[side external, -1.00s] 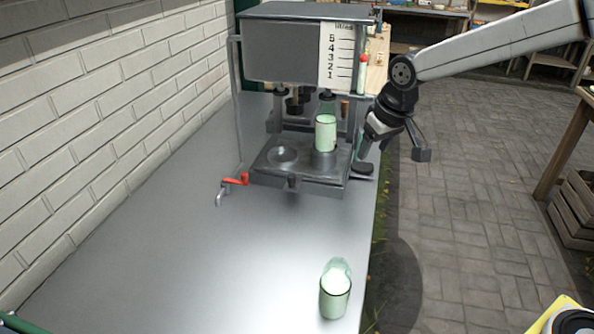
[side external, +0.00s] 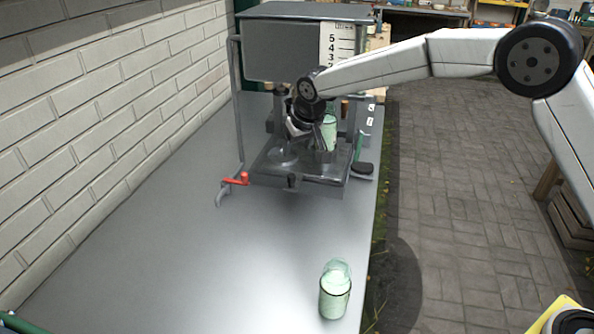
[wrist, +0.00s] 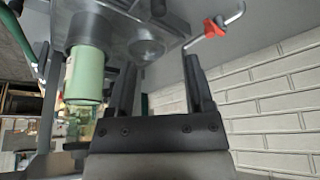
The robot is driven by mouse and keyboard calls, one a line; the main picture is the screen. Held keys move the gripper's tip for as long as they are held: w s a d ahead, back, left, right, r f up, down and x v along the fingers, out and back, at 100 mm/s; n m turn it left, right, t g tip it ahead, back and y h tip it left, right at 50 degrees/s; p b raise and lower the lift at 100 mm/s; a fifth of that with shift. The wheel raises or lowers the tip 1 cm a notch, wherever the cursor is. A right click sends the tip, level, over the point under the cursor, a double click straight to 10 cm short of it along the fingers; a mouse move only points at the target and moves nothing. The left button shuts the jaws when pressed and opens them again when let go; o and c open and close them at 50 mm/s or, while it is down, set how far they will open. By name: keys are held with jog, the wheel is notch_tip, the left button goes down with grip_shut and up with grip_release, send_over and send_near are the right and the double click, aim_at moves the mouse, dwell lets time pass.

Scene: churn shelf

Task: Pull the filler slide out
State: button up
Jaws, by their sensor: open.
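The filler slide (side external: 300,176) is a dark grey plate at the foot of the grey filling machine (side external: 282,50), with a small dark knob (side external: 292,182) on its front edge. It has a round empty recess on the left and a holder with a pale green glass jar (side external: 330,132) on the right. My gripper (side external: 306,146) is open and empty above the slide, just left of the jar, and partly hides both. In the wrist view the open fingers (wrist: 161,88) point toward the slide plate (wrist: 118,25), with the jar beside them on the left. Contact cannot be told.
A filled jar (side external: 335,290) stands on the front of the grey bench (side external: 200,250). A white brick wall (side external: 90,110) borders the left; bench space ahead is clear.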

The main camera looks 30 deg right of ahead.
aim_at(292, 175)
notch_tip(292, 175, down, 3)
jog(key=shift+f, duration=0.1)
jog(key=shift+x, duration=3.75)
jog(key=shift+w, duration=0.1)
grip_shut()
